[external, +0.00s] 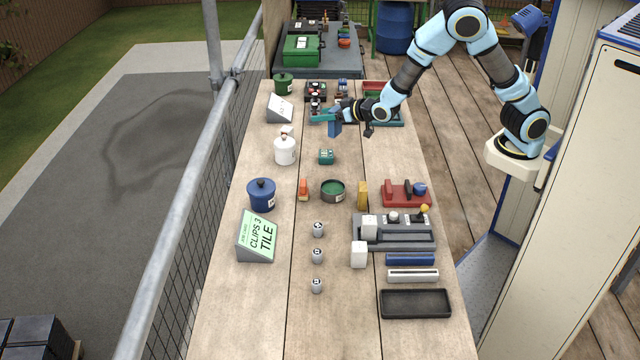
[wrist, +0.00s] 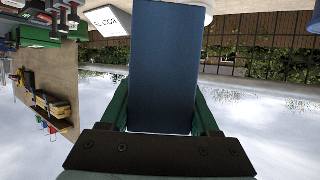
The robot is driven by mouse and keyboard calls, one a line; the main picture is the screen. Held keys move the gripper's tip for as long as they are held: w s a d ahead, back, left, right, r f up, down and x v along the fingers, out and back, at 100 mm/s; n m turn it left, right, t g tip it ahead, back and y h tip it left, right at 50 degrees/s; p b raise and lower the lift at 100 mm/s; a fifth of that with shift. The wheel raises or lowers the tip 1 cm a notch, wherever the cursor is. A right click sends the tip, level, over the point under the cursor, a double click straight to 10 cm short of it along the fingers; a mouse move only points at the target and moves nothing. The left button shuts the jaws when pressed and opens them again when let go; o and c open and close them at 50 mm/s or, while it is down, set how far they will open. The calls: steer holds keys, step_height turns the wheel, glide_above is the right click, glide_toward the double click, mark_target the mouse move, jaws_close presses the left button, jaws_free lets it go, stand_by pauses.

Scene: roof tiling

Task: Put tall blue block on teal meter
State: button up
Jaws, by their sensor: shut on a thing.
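The tall blue block (external: 335,129) is held by my gripper (external: 327,117), above the table's far half. In the wrist view the blue block (wrist: 165,65) fills the middle, between the green fingers of my gripper (wrist: 162,108), which are shut on it. The teal meter (external: 326,157) is a small teal box standing on the table, nearer the camera than the block and a little to its left in the external view. The block is apart from the meter. The block's far side is hidden.
A white lidded jar (external: 285,151) stands left of the meter. A blue pot (external: 262,196), a green round tin (external: 332,190) and an orange piece (external: 303,188) are nearer the camera. Bare wood surrounds the meter.

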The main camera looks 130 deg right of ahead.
steer(key=s+d+m+g, duration=0.1)
steer(key=d+m+g, duration=0.2)
steer(key=d, duration=0.2)
steer(key=shift+h, duration=0.3)
steer(key=f, duration=0.4)
steer(key=f+p, duration=0.1)
steer(key=f, duration=0.4)
steer(key=shift+s+a+f, duration=0.2)
steer(key=shift+f, duration=0.15)
steer(key=o, duration=1.4)
steer(key=shift+c, duration=0.2)
